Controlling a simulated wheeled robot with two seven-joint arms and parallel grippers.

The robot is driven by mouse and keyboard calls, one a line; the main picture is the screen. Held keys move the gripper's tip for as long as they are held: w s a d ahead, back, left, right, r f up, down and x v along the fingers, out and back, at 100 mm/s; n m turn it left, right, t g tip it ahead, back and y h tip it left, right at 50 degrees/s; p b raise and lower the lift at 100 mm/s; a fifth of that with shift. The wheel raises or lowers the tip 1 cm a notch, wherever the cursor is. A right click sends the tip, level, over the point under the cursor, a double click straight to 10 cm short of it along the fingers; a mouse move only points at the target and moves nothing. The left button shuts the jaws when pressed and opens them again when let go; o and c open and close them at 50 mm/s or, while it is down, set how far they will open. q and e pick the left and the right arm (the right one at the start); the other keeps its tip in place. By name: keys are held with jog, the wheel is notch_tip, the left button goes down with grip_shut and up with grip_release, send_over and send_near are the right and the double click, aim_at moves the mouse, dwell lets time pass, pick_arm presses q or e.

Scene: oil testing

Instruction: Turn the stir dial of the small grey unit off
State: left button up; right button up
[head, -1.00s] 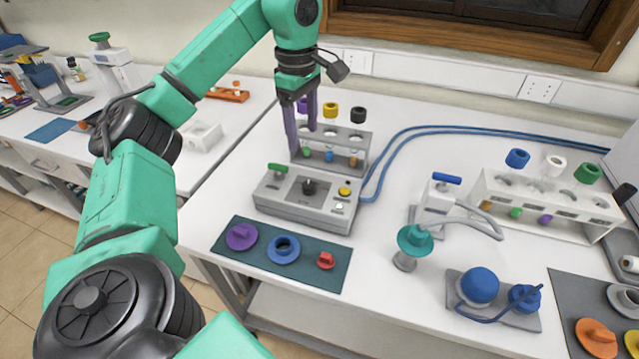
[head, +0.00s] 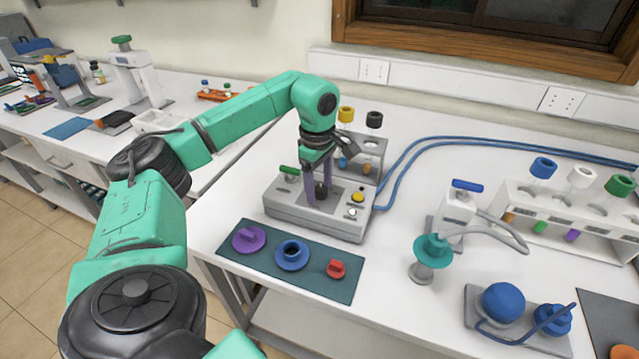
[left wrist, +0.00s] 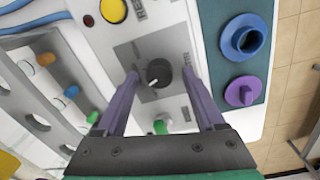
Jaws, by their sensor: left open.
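The panel lettering is partly hidden and unreadable. My right gripper is not in view.
A dark mat (head: 330,287) with a purple part, a blue ring (head: 292,254) and a red part lies in front of the unit. A tube rack (head: 372,150) stands close behind. Blue hoses (head: 410,150) run at the right.

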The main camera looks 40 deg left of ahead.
pick_arm(q)
grip_shut()
jog(key=n+p, duration=0.1)
jog(key=n, duration=0.2)
jog(key=shift+r+n, duration=0.1)
jog(key=shift+n, duration=0.3)
jog(key=shift+d+n+p, duration=0.1)
jog(key=shift+n+p, duration=0.5)
jog(key=shift+n, duration=1.4)
grip_release()
jog(key=shift+r, duration=0.1)
